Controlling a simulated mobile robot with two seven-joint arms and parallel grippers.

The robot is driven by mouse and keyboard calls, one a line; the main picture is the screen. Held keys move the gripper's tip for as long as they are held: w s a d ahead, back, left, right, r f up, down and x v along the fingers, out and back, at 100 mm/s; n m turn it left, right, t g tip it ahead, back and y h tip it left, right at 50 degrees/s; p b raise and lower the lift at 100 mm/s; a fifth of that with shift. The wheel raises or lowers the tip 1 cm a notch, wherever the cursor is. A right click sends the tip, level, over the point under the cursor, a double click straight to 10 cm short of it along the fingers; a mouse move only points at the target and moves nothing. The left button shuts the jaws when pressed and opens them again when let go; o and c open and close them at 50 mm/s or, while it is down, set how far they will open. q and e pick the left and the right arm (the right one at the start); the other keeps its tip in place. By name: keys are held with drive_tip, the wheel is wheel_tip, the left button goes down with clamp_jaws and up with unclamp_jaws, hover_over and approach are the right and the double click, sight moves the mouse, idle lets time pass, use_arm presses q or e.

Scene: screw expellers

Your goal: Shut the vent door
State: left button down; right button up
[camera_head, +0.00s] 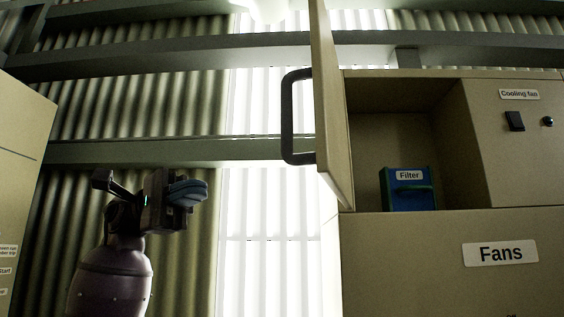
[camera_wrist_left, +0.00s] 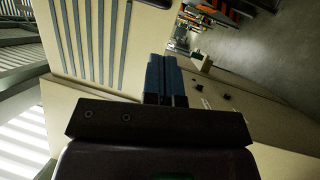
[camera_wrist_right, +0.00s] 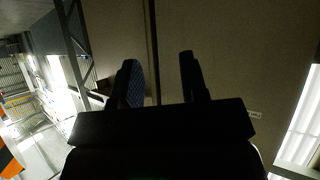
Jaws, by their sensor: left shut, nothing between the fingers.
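The vent door (camera_head: 336,120) stands open at the left edge of the cabinet compartment, seen nearly edge-on in the head view. Its dark handle (camera_head: 289,115) sticks out to the left. My left gripper (camera_head: 190,190) is to the left of the door and lower than the handle, apart from both. Its blue fingers are together and empty, as the left wrist view also shows (camera_wrist_left: 163,78). A pale panel with dark slats (camera_wrist_left: 88,40) lies beyond them; it looks like the door's outer face. My right gripper (camera_wrist_right: 161,82) shows only in its wrist view, fingers apart and empty.
Inside the open compartment sits a blue filter box (camera_head: 407,190). The cabinet (camera_head: 410,260) carries a "Fans" label and a cooling fan switch (camera_head: 515,121). Another pale cabinet (camera_head: 20,160) stands at the far left. Space between left gripper and door is clear.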

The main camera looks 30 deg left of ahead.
sight(283, 157)
use_arm(q)
drive_tip(key=shift+m, duration=0.3)
drive_tip(key=p+x, duration=0.2)
drive_tip(key=x, duration=0.5)
drive_tip(key=p+x, duration=0.2)
drive_tip(key=x, duration=0.4)
drive_tip(key=shift+s+d+f, duration=0.1)
drive_tip(key=shift+d+f, duration=0.05)
drive_tip(key=shift+d, duration=0.25)
drive_tip(key=shift+d, duration=0.15)
